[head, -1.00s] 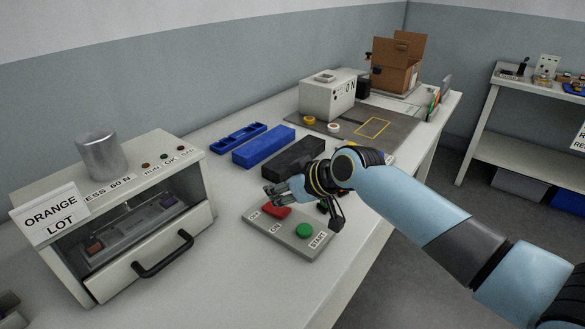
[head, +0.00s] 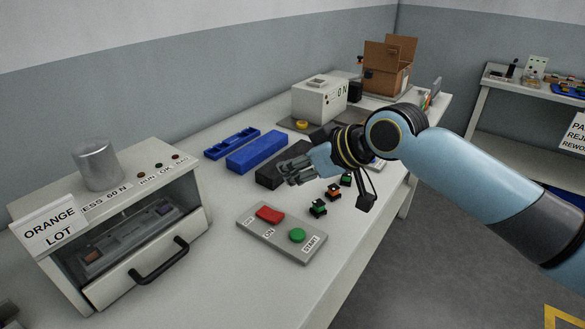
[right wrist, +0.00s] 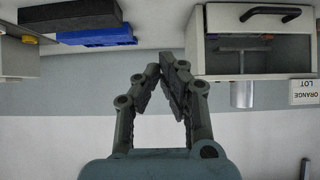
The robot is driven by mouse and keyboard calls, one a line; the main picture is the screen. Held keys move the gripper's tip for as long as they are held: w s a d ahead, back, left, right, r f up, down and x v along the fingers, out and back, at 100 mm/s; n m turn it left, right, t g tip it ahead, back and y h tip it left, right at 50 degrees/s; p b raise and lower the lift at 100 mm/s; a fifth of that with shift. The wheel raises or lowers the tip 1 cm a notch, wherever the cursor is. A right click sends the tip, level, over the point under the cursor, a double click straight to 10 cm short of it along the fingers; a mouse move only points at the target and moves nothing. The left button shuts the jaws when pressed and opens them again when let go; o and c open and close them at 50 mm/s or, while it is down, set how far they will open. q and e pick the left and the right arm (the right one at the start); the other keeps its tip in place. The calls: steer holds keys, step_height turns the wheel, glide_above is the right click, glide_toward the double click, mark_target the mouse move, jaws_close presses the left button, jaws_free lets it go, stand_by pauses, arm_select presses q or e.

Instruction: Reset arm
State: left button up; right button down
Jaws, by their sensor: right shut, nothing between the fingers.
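My right gripper (head: 296,171) is in the air above the bench, over the black block (head: 270,178) and behind the switch panel. It also shows in the right wrist view (right wrist: 168,68), with its fingertips together and nothing between them. My right arm comes in from the right side of the head view. The grey switch panel (head: 250,228) lies below the gripper, with a red switch (head: 270,214) and a green button (head: 297,235) labelled START. My left gripper is not in view.
The press (head: 125,262) with a handled door stands at the left, labelled ORANGE LOT. Blue blocks (head: 257,152) and small connectors (head: 318,208) lie on the bench. A white box (head: 318,98) and an open carton (head: 387,72) stand farther back.

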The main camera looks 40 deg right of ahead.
steer(key=s+a+f+m+g+h, duration=0.1)
steer(key=s+f+m+g+h, duration=0.15)
steer(key=s, duration=1.05)
steer(key=s+a+f+m+g+h, duration=0.15)
steer(key=s+g, duration=0.25)
steer(key=s, duration=0.8)
steer(key=s+d+f+b, duration=0.1)
steer(key=f+b, duration=0.2)
steer(key=f, duration=0.9)
steer(key=s+d+f+g+b, duration=0.1)
steer(key=f+b, duration=0.1)
steer(key=f, duration=1)
steer(key=s+d+f+b, duration=0.1)
steer(key=f+b, duration=0.2)
steer(key=f, duration=0.9)
steer(key=s+f+g+b, duration=0.1)
steer(key=s+f+b, duration=0.4)
steer(key=s+f, duration=1.2)
steer(key=shift+s+d+f+n, duration=0.3)
steer(key=shift+d+f, duration=0.1)
steer(key=shift+f, duration=0.45)
steer(key=c, duration=2.1)
jaws_free()
steer(key=shift+g, duration=0.25)
